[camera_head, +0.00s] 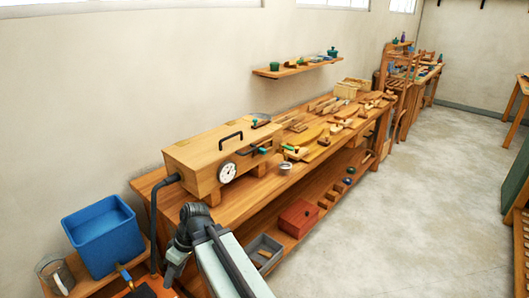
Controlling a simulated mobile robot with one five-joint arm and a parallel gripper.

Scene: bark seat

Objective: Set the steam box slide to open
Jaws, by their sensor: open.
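The steam box (205,158) is a long pale wooden box on the workbench, left of the picture's middle. It has a black handle (230,137) on its lid and a round white gauge (227,173) on its front. A small teal piece (263,151) shows by the box's right end; I cannot tell whether it belongs to the slide, or how the slide is set. My gripper (171,272) is low at the front left, in front of the box and apart from it. It is open, with nothing visible in it. My arm hides part of the bench front.
A dark hose (154,225) drops from the box's left end. A blue tub (103,236) and a glass jar (56,276) stand at the left. Tools and boards cover the bench right of the box. A red box (298,218) sits on the lower shelf. The floor (400,210) at right is clear.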

